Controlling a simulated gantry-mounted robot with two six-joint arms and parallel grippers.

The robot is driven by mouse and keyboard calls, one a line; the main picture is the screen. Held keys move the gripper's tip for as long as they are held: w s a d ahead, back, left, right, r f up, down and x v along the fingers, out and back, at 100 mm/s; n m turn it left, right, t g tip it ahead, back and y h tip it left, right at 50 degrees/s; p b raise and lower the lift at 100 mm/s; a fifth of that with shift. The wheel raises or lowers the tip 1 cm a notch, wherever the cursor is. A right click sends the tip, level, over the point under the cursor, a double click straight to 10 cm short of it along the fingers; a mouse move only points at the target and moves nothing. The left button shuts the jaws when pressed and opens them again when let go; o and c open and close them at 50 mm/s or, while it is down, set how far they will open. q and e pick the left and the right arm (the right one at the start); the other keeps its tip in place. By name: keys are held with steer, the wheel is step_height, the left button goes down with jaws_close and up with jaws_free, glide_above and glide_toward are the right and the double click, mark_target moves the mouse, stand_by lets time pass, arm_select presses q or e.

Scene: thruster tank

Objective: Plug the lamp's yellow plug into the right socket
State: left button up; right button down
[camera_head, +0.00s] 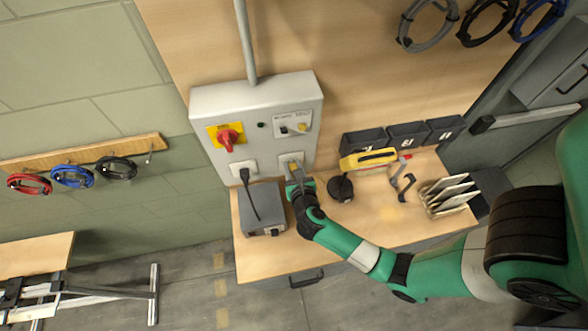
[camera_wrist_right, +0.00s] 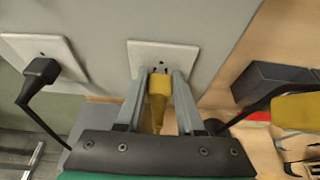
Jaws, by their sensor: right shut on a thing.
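My right gripper (camera_head: 295,174) is at the right socket on the grey wall box. In the right wrist view, my right gripper (camera_wrist_right: 160,88) is shut on the yellow plug (camera_wrist_right: 158,98), with one finger on each side of it. The right socket (camera_wrist_right: 170,51) is a white plate just beyond the plug; its holes show just above the plug's front end. I cannot tell whether the plug touches the socket or is in it. The yellow lamp (camera_head: 367,159) stands on its black base (camera_head: 340,188) on the bench. My left gripper is not in view.
The left socket (camera_head: 243,167) holds a black plug (camera_wrist_right: 41,71), its cable running to a grey device (camera_head: 262,211). The wall box (camera_head: 256,96) has a red knob (camera_head: 228,138).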

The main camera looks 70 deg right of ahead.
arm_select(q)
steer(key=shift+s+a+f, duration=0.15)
arm_select(e)
steer(key=shift+d+f, duration=0.2)
steer(key=shift+f, duration=0.25)
steer(key=shift+c, duration=2.2)
jaws_free()
steer(key=shift+w+a, duration=0.1)
steer(key=shift+w, duration=0.15)
